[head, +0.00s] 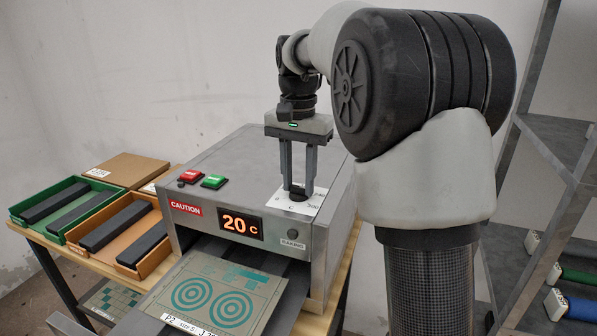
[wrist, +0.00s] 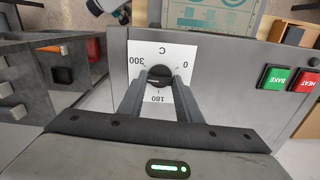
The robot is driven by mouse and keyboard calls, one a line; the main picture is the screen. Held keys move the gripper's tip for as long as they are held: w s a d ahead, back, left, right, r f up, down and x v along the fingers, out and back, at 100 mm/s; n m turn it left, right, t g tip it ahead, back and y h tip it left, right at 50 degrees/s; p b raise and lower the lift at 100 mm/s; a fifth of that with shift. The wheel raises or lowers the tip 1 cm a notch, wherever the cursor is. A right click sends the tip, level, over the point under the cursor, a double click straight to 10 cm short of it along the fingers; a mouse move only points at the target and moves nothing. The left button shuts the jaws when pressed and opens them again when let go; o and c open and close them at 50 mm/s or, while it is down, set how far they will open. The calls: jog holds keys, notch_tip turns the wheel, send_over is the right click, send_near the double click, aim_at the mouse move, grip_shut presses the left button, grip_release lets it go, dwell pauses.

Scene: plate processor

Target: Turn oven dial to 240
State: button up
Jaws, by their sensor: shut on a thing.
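The oven (head: 270,170) is a grey metal box on a table. Its black dial (wrist: 159,76) sits on a white scale card (wrist: 147,54) on the oven's top, and it also shows in the head view (head: 298,193). My gripper (wrist: 160,88) points down and is shut on the dial, one finger on each side. Where the dial points is too small to tell. The display (head: 242,226) on the oven's front reads 20 C.
Red and green buttons (head: 201,179) are on the oven's top left. A patterned plate (head: 216,292) lies at the oven's front opening. Green (head: 22,214) and orange (head: 152,263) trays with dark bars stand at left. Grey shelves (head: 568,148) stand at right.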

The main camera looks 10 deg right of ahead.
jog(key=n+p, duration=0.2)
jog(key=n, duration=0.1)
jog(key=shift+r+n, duration=0.2)
jog(key=shift+n, duration=0.1)
jog(key=shift+f+n+p, duration=0.15)
jog(key=shift+n+p, duration=0.85)
jog(key=shift+n, duration=0.5)
jog(key=o, duration=1)
jog(key=shift+o, duration=0.2)
